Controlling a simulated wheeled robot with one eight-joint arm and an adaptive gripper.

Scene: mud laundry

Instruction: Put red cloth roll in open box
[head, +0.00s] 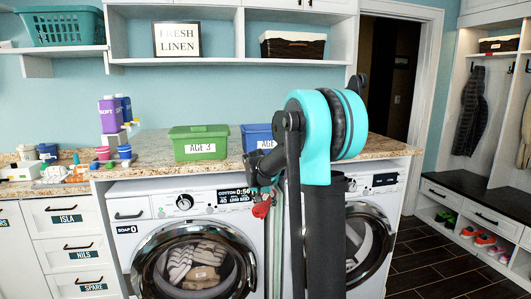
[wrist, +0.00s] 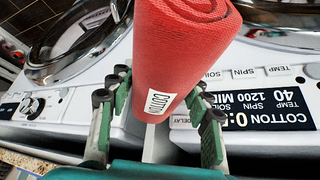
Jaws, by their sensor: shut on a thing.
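The red cloth roll (wrist: 180,55) fills the upper middle of the wrist view, with a white label near its lower end. My gripper (wrist: 155,105) has its green-padded fingers on either side of the roll and is shut on it. In the head view my gripper (head: 262,192) points down in front of the washing machines, and a small part of the red roll (head: 261,209) shows below it. My arm partly hides the blue box.
The granite counter (head: 150,155) runs above two front-loading machines (head: 190,240). Purple and blue bottles (head: 110,115) and small items crowd its left part. A teal basket (head: 62,27) and a dark basket (head: 292,47) sit on shelves above. Dark floor is clear at right.

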